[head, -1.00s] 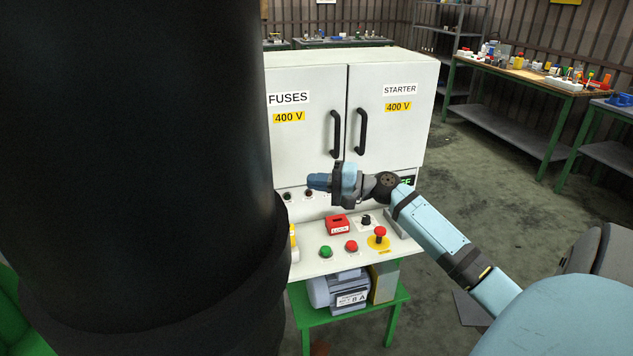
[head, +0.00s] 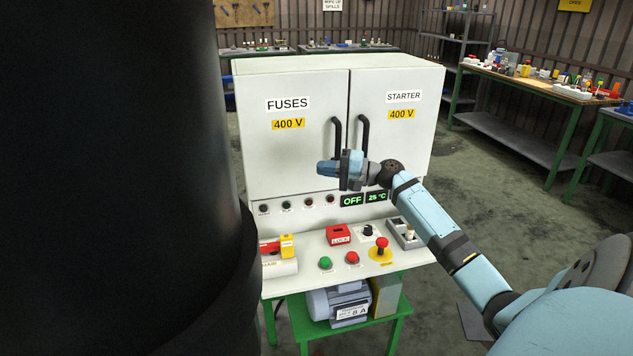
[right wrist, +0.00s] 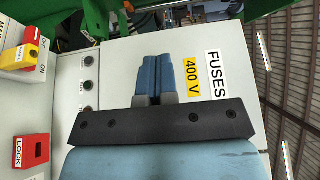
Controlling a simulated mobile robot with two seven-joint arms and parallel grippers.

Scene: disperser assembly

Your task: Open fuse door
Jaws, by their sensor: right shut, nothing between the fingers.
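The fuse door (head: 292,150) is the left grey door of the cabinet, labelled FUSES and 400 V, and it is closed. Its black handle (head: 336,134) stands upright at the door's right edge. My right gripper (head: 322,168) is in front of the lower part of this door, pointing left, below and beside the handle. Its blue fingers are together and empty. In the right wrist view the closed fingers (right wrist: 154,75) lie in front of the door (right wrist: 215,45), near the yellow label. The handle is not in the right wrist view. My left gripper is not visible.
The STARTER door (head: 405,150) beside it is closed, with its own black handle (head: 364,133). Below is a panel with a red LOCK box (head: 339,234), buttons and a red emergency knob (head: 382,243). A dark column hides the left side.

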